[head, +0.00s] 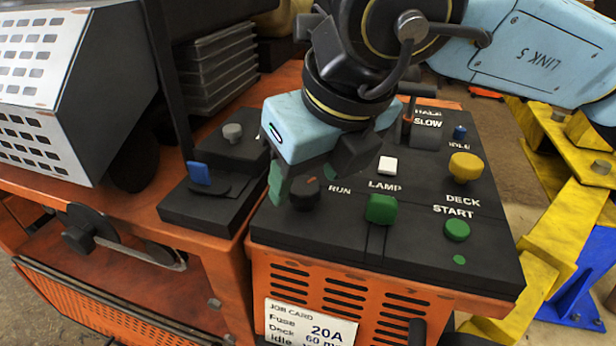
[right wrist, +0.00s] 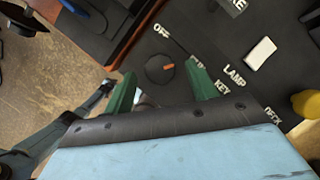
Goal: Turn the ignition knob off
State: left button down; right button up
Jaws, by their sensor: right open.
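The ignition knob (head: 305,193) is a round black knob on the dark control panel, left of the RUN label. In the right wrist view the knob (right wrist: 158,69) has an orange mark on its right side, facing the partly hidden RUN label. The OFF label (right wrist: 162,30) is above it in that view. My right gripper (head: 310,172) is open just over the knob. Its green fingers stand on either side of the knob in the right wrist view (right wrist: 162,88), with gaps between. I cannot tell whether either finger touches it. My left gripper is not in view.
On the same panel are a white lamp button (head: 388,165), a green switch (head: 381,209), a yellow deck knob (head: 465,167) and a green start button (head: 457,230). A blue lever (head: 199,173) stands on the block to the left. Yellow and blue framework (head: 570,265) is at the right.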

jog(key=shift+w+a+f, duration=0.1)
jog(key=shift+w+f, duration=0.05)
jog(key=shift+f, duration=0.3)
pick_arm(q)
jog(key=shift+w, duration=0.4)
